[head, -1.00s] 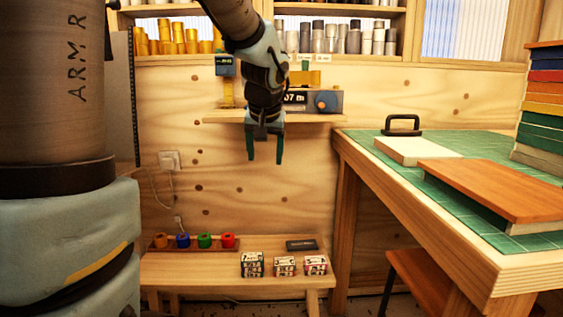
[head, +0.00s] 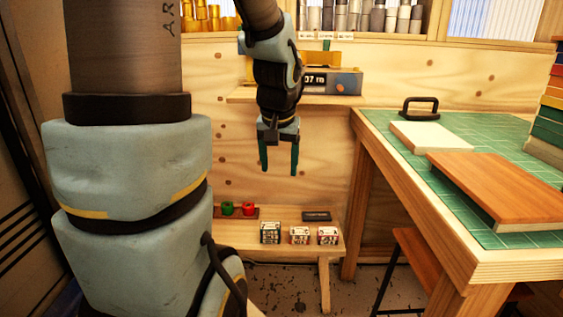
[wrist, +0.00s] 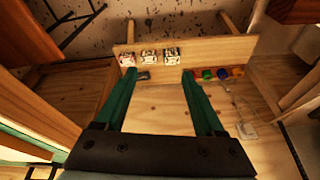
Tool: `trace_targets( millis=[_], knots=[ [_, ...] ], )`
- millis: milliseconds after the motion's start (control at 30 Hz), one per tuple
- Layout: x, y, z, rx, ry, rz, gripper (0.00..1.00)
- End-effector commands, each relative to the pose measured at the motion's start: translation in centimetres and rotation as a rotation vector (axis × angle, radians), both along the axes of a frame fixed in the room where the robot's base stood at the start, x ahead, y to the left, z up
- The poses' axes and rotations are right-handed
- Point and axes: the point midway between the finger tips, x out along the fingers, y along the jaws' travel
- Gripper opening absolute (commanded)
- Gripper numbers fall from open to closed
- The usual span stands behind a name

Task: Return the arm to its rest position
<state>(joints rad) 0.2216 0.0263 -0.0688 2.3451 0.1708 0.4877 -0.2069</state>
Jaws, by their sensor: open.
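My gripper (head: 279,168) hangs pointing down in the head view, in front of the wooden wall and above the low bench (head: 290,250). Its two green fingers are apart with nothing between them. In the wrist view, the open fingers (wrist: 157,90) point toward the bench and the empty gap shows wall and bench edge. My arm comes down from the top of the head view, and a large part of it fills the left side.
The low bench holds small patterned boxes (head: 299,235), a dark flat item (head: 317,216) and coloured rolls (head: 249,208). A shelf with a device (head: 335,82) is behind my gripper. A green-topped table (head: 480,170) with boards stands at right. Foil rolls (head: 375,18) line the upper shelf.

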Motion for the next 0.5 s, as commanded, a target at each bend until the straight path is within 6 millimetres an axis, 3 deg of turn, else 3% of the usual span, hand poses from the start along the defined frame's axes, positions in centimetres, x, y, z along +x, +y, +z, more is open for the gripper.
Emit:
trace_targets(
  millis=[167,333,500],
  knots=[
    [-0.7,0.7,0.4,-0.002,0.017,0.014,0.71],
    [-4.4,4.0,0.9,-0.017,0.099,0.072,0.71],
    [-7.5,5.9,0.6,-0.034,0.154,0.114,0.71]
  ],
)
